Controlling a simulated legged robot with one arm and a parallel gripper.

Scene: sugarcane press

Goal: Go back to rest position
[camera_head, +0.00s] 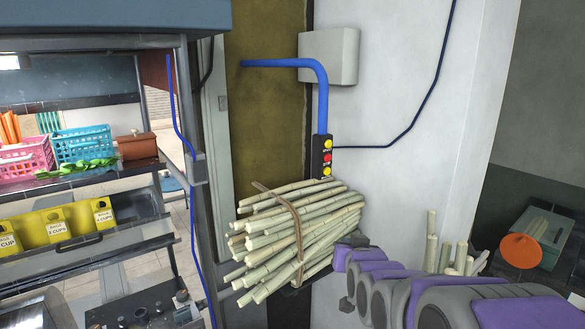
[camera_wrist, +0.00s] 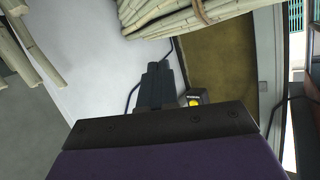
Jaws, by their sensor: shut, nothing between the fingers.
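My gripper (camera_wrist: 157,72) is shut and empty in the wrist view, its dark fingers together in front of a pale wall. In the head view my purple and grey arm reaches in from the lower right, and its far end (camera_head: 350,240) is by the right side of the sugarcane bundle (camera_head: 295,235). The fingertips are hard to make out there. The control box (camera_head: 324,157) with yellow and red buttons is on the wall above the bundle. A yellow button (camera_wrist: 193,101) shows beside my gripper in the wrist view, partly hidden by the gripper's base.
Loose canes (camera_head: 432,240) stand upright at right, behind my arm. An orange funnel-like object (camera_head: 521,250) is further right. At left, a shelf frame holds a pink basket (camera_head: 25,158), a teal basket (camera_head: 84,146) and yellow cup dispensers (camera_head: 55,222). A blue pipe (camera_head: 322,100) runs above the control box.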

